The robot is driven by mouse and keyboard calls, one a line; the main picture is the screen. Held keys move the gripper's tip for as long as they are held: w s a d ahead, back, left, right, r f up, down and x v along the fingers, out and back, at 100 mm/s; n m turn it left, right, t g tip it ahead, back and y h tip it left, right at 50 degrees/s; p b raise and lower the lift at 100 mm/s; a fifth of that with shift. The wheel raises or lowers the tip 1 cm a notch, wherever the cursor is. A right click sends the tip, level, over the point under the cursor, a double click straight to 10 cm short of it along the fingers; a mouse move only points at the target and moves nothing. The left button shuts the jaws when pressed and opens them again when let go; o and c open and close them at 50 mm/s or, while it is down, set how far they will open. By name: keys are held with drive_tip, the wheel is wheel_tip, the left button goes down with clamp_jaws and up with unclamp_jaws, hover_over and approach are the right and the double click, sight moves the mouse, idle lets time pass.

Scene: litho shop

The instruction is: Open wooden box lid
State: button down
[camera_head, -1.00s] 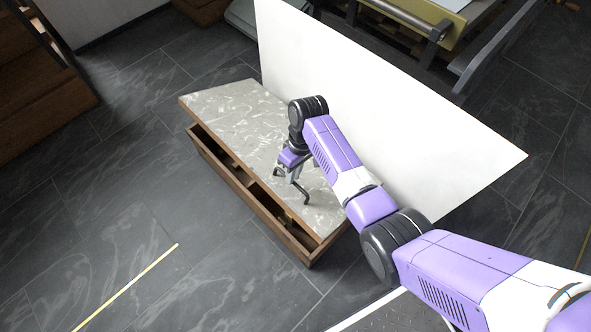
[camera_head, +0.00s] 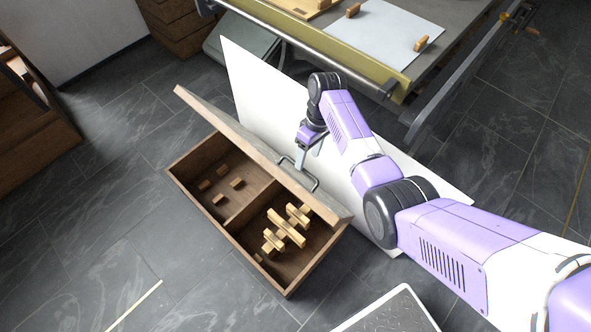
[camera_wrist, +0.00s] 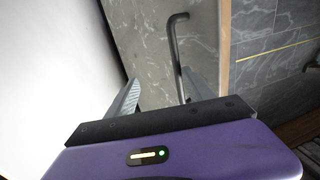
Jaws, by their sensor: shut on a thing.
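The wooden box (camera_head: 213,215) stands on the floor with its lid (camera_head: 240,133) tilted up steeply along the back edge. A dark bar handle (camera_head: 313,185) is on the lid's outer face; it also shows in the wrist view (camera_wrist: 173,45). My gripper (camera_head: 299,164) is at the handle, shut on it, above the lid's outer face. In the wrist view my gripper's fingers (camera_wrist: 160,80) are on either side of the handle's lower part, where the exact contact is partly hidden.
Several small wooden pieces (camera_head: 286,228) lie in the two compartments. A large white panel (camera_head: 245,85) stands close behind the lid. A press table with a yellow edge (camera_head: 330,50) is beyond it. The dark tiled floor (camera_head: 130,220) at left is clear.

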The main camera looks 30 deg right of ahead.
drive_tip(key=w+d+f+b, duration=0.1)
drive_tip(key=d+f, duration=0.1)
drive_tip(key=d, duration=0.3)
drive_tip(key=shift+w+d, duration=0.2)
drive_tip(key=shift+d, duration=0.15)
drive_tip(key=c, duration=1.5)
unclamp_jaws()
drive_tip(key=shift+r, duration=0.15)
drive_tip(key=shift+w+r, duration=0.1)
drive_tip(key=p+v, duration=0.2)
drive_tip(key=v, duration=0.5)
drive_tip(key=shift+r, duration=0.45)
